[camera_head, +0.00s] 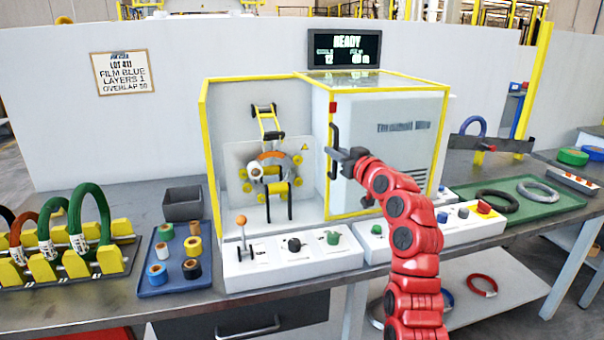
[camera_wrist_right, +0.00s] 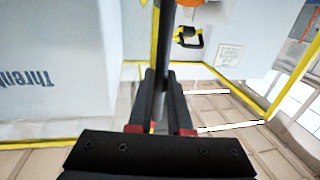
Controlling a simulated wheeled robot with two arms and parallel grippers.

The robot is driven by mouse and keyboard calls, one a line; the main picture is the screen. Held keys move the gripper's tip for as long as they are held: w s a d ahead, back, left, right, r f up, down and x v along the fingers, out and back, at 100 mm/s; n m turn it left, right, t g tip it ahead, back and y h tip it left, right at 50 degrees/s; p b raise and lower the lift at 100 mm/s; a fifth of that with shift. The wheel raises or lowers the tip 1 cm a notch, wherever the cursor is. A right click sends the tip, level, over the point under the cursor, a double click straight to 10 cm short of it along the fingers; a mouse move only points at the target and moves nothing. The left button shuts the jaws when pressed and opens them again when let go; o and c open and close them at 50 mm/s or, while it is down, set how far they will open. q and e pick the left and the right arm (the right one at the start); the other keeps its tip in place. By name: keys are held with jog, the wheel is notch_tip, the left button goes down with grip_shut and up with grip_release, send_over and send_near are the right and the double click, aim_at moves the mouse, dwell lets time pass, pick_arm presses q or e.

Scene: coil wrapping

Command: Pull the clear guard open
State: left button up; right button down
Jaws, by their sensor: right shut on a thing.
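The clear guard (camera_head: 418,165) has a yellow frame and a tall black handle (camera_head: 334,135) at its left edge. Its framed panel stands in front of the white cabinet part, right of the coil bay. My right gripper (camera_head: 337,154) is shut on the handle; the fingers hide part of it. In the right wrist view the dark handle bar (camera_wrist_right: 158,70) runs between my two fingers (camera_wrist_right: 160,105). The bay to the left shows a coil (camera_head: 272,165) on yellow rollers. My left gripper is not in view.
A control panel (camera_head: 262,268) with a lever and knobs stands below the bay. A coil rack (camera_head: 70,262) and a blue tray of tape rolls (camera_head: 158,286) are to the left. A green tray (camera_head: 560,202) lies to the right. A READY display (camera_head: 344,49) stands above.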

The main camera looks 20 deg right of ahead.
jog(key=shift+d+b, duration=0.85)
jog(key=shift+d, duration=1.95)
jog(key=c, duration=0.8)
grip_release()
jog(key=shift+c, duration=0.2)
jog(key=s+d, duration=0.3)
jog(key=s, duration=1.4)
jog(key=shift+d, duration=0.15)
